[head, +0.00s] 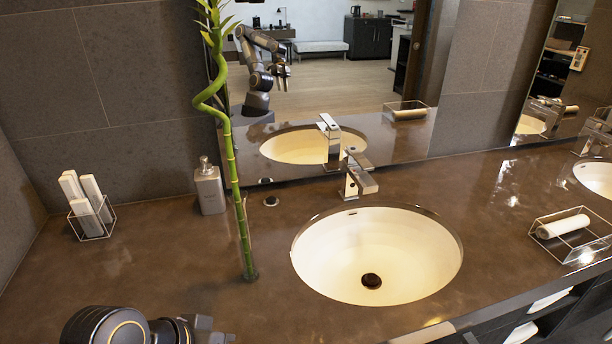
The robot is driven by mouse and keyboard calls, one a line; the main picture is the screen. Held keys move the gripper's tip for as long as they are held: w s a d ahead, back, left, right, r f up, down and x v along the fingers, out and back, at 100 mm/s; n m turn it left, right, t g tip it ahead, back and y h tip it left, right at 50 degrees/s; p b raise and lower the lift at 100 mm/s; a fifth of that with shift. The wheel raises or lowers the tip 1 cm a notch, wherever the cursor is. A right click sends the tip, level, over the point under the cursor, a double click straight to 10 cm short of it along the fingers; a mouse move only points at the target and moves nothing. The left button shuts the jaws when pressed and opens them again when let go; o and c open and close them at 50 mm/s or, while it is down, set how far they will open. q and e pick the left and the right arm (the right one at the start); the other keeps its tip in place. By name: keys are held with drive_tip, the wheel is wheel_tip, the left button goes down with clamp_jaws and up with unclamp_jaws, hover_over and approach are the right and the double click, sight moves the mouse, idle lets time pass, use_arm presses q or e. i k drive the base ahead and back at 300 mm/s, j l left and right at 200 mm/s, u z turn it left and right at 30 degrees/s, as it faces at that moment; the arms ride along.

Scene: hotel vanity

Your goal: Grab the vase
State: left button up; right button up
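A tall green bamboo stalk (240,205) with a curled upper part stands upright on the brown counter, left of the near sink. My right gripper is not in view.
A soap dispenser (209,187) stands just left of the stalk. A wire holder with white rolls (88,205) is farther left. The sink (378,256) and faucet (358,178) are to the right. A mirror (310,90) rises behind.

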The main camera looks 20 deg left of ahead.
sight(250, 273)
drive_tip(key=i+l, duration=0.1)
drive_tip(key=l, duration=1.15)
drive_tip(key=i+u, duration=0.2)
drive_tip(key=u, duration=1.5)
drive_tip(key=i+u, duration=0.1)
drive_tip(key=i, duration=0.2)
drive_tip(key=j, duration=0.05)
